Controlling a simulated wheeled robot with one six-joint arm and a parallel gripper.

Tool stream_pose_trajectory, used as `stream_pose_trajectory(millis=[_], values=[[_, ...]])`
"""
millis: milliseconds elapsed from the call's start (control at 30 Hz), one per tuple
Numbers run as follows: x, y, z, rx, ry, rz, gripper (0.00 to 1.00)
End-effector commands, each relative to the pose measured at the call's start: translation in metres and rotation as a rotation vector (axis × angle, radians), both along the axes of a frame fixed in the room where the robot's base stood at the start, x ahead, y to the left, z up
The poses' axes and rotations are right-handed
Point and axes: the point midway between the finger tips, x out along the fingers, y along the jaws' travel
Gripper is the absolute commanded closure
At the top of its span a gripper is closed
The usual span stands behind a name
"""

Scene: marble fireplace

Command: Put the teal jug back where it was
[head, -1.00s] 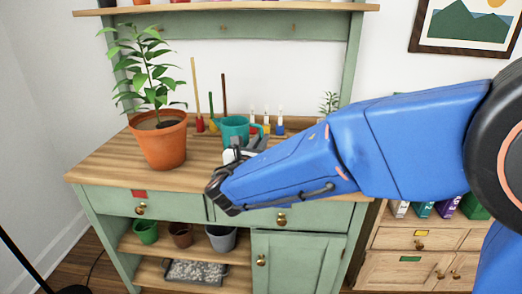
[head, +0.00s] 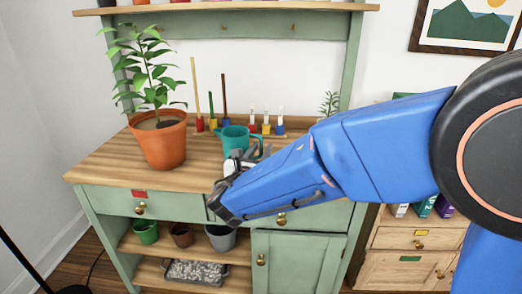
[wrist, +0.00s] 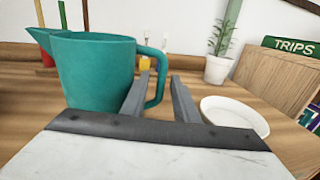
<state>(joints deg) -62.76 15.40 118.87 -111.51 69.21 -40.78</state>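The teal jug (head: 236,139) is upright and appears to stand on the green bench's wooden top (head: 205,165), in front of the coloured-based tools. It also shows close up at left in the wrist view (wrist: 95,75), spout to the left and handle to the right. Its lower part is partly hidden by my gripper. My gripper (wrist: 161,80) has its two fingers apart, with the jug's handle (wrist: 162,88) between them; I see a gap beside the handle. In the head view my gripper (head: 243,160) is low at the jug's front right.
A potted plant (head: 160,140) stands left of the jug. Long-handled tools (head: 198,123) and white-topped items (head: 266,127) stand behind it. A white saucer (wrist: 235,113), a small potted plant (wrist: 218,65) and a TRIPS binder (wrist: 290,46) are at right. The bench's front left is clear.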

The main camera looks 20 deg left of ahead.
Motion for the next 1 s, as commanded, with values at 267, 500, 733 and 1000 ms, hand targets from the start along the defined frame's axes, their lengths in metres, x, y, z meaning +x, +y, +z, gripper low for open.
stream_pose_trajectory(millis=[267, 500, 733, 1000], values=[[-0.022, 0.000, 0.002, 0.000, 0.001, 0.003, 0.73], [-0.068, -0.002, 0.003, 0.000, 0.001, 0.004, 0.73], [-0.103, -0.004, 0.003, 0.000, 0.000, 0.002, 0.73], [-0.120, -0.005, 0.003, 0.000, 0.000, 0.001, 0.73]])
